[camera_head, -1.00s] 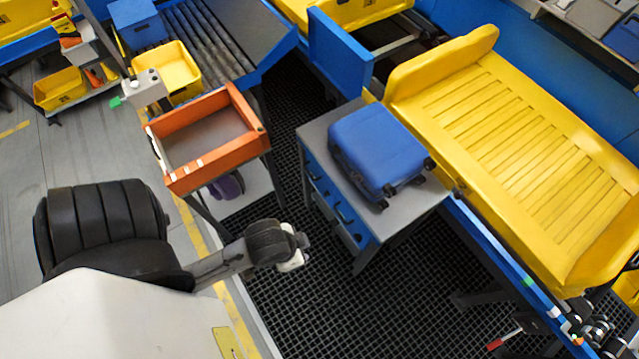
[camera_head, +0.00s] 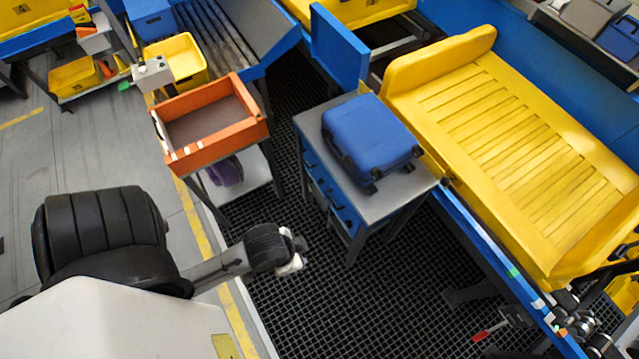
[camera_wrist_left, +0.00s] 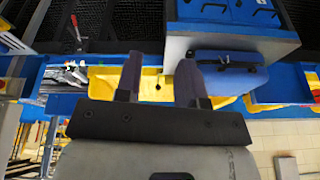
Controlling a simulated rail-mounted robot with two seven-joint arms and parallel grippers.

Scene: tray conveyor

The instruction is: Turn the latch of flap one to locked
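My left gripper (camera_head: 292,264) hangs over the dark grid floor in the head view, in front of the blue-drawer cabinet. In the left wrist view its two fingers (camera_wrist_left: 160,76) stand apart with nothing between them. A red-handled lever (camera_head: 482,335) shows low at the right of the head view, below the blue conveyor frame. A red-handled lever also shows at upper left in the left wrist view (camera_wrist_left: 75,28). No flap number or latch marking is readable, so I cannot tell which part is flap one's latch. My right gripper is not in view.
A blue suitcase (camera_head: 368,138) lies on the grey-topped cabinet (camera_head: 408,192). A large yellow tray (camera_head: 530,150) rests on the blue conveyor (camera_head: 478,232) at right. An orange tray (camera_head: 238,137) stands on a stand at left. The grid floor (camera_head: 330,310) beside my gripper is clear.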

